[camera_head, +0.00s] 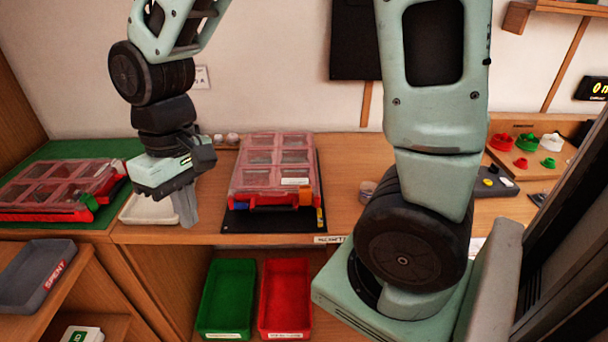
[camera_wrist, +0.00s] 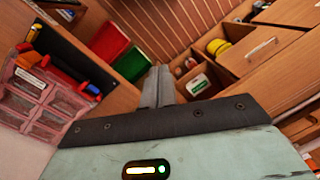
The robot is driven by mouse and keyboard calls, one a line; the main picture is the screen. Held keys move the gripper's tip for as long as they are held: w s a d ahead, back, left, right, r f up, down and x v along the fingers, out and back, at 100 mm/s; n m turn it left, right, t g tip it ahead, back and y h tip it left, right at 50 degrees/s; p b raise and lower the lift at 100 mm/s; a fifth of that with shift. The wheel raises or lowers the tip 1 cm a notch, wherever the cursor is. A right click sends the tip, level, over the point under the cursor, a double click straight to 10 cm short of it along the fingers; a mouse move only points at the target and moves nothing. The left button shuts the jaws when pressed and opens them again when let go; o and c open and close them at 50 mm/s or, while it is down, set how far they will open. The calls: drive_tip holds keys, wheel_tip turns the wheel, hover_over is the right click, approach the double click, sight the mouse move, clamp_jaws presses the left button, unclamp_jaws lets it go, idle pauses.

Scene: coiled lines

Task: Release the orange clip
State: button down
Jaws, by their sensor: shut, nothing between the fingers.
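The orange clip (camera_head: 306,194) sits at the front right corner of the middle clear-lidded case (camera_head: 274,140). In the wrist view the orange clip (camera_wrist: 27,58) shows small at the far left. A blue clip (camera_head: 247,208) is at the same case's front left. The lid is down; whether the orange clip is latched is too small to tell. My gripper (camera_head: 188,222) is shut and empty, pointing down left of the case, apart from it and from the clip. Its fingers (camera_wrist: 158,78) are together in the wrist view.
A second case (camera_head: 60,182) with a green clip stands on a green mat at left. A white tray (camera_head: 150,210) is behind my gripper. Green (camera_head: 228,290) and red (camera_head: 286,290) bins sit below the bench edge. My upper arm covers the bench right of the case.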

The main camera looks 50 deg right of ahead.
drive_tip(key=w+d+f+m, duration=0.1)
drive_tip(key=w+d+m, duration=0.3)
drive_tip(key=w+d, duration=0.5)
drive_tip(key=m+y, duration=0.1)
drive_tip(key=m, duration=0.8)
approach(303, 184)
drive_tip(key=w+d+r, duration=0.3)
drive_tip(key=d, duration=0.1)
drive_tip(key=shift+a+r+g+p, duration=0.15)
drive_tip(key=shift+a+g+p, duration=0.05)
drive_tip(key=shift+g+p, duration=0.25)
drive_tip(key=p+x, duration=0.3)
drive_tip(key=x, duration=0.7)
drive_tip(key=shift+a, duration=0.1)
drive_tip(key=shift+s+a+r+p, duration=0.25)
drive_tip(key=shift+s+a+p, duration=0.5)
drive_tip(key=shift+a, duration=0.25)
drive_tip(key=shift+s+a+f, duration=0.25)
drive_tip(key=shift+s+a, duration=0.15)
drive_tip(key=shift+a, duration=0.15)
